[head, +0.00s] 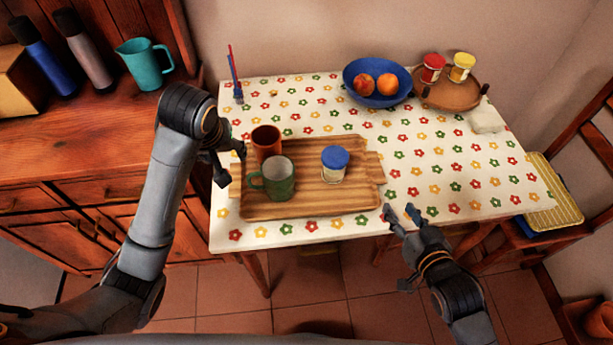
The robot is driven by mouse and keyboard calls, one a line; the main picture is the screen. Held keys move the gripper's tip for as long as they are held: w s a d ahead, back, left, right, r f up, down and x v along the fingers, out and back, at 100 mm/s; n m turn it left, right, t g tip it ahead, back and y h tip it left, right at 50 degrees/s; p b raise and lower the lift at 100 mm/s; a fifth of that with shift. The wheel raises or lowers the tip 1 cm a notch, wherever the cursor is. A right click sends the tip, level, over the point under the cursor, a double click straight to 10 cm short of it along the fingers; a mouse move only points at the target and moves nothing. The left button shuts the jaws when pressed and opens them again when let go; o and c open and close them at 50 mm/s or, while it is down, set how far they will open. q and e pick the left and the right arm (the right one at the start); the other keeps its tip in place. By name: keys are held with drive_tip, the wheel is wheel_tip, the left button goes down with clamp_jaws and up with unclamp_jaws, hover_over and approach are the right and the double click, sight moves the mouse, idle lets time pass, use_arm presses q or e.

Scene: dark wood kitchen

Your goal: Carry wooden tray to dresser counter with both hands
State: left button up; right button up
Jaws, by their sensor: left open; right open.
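The wooden tray (310,202) lies flat on a table with a flowered cloth. It carries a brown cup (266,140), a green mug (280,180) and a small jar with a blue lid (335,160). My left gripper (232,164) is open beside the tray's left end; I cannot tell whether it touches the tray. My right gripper (400,214) is open and empty at the table's front edge, in front of the tray's right end and apart from it. The dresser counter (110,125) is at the left, beside the table.
On the dresser stand a teal pitcher (145,64), two bottles (82,50) and a wooden box (18,85). On the table's far side are a blue fruit bowl (377,98) and a round wooden tray (448,95) with jars. A chair (560,180) stands at the right.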

sight(236, 171)
use_arm(q)
drive_tip(key=shift+r, duration=0.1)
drive_tip(key=x, duration=1.4)
drive_tip(key=shift+a, duration=0.1)
use_arm(e)
drive_tip(key=x, duration=1.3)
drive_tip(key=shift+w+a+f, duration=0.15)
drive_tip(key=shift+w, duration=0.2)
use_arm(q)
drive_tip(key=shift+r, duration=0.1)
drive_tip(key=c, duration=0.9)
use_arm(e)
clamp_jaws()
use_arm(q)
clamp_jaws()
